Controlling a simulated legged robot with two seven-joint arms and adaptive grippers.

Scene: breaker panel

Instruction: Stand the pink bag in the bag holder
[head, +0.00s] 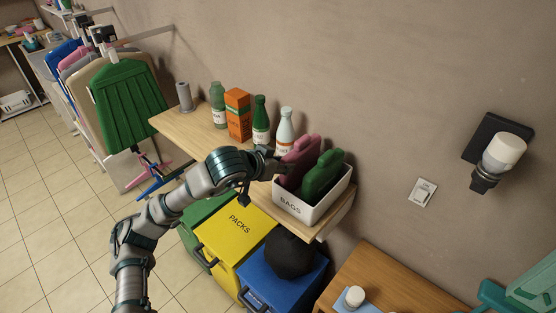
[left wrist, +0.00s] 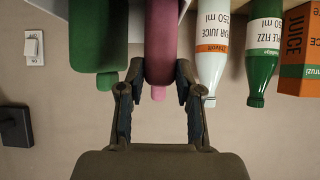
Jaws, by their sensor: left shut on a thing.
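The pink bag (head: 300,158) is upright at the left side of the white bag holder (head: 294,204), which is labelled BAGS. A green bag (head: 322,174) stands in the holder to its right. My left gripper (head: 272,163) is shut on the pink bag, reaching it from the left. In the left wrist view the pink bag (left wrist: 161,45) is between the two fingers (left wrist: 160,95), with the green bag (left wrist: 97,40) beside it, apart from the fingers. The pink bag's lower part is hidden by the holder wall, so I cannot tell whether it touches the bottom. My right gripper is not in view.
On the wooden shelf (head: 197,122) stand a white bottle (head: 285,128), a green bottle (head: 261,122) and an orange carton (head: 237,115), close to my left gripper. A yellow bin (head: 233,245) and a blue bin (head: 285,285) stand below. A light switch (head: 422,191) is on the wall.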

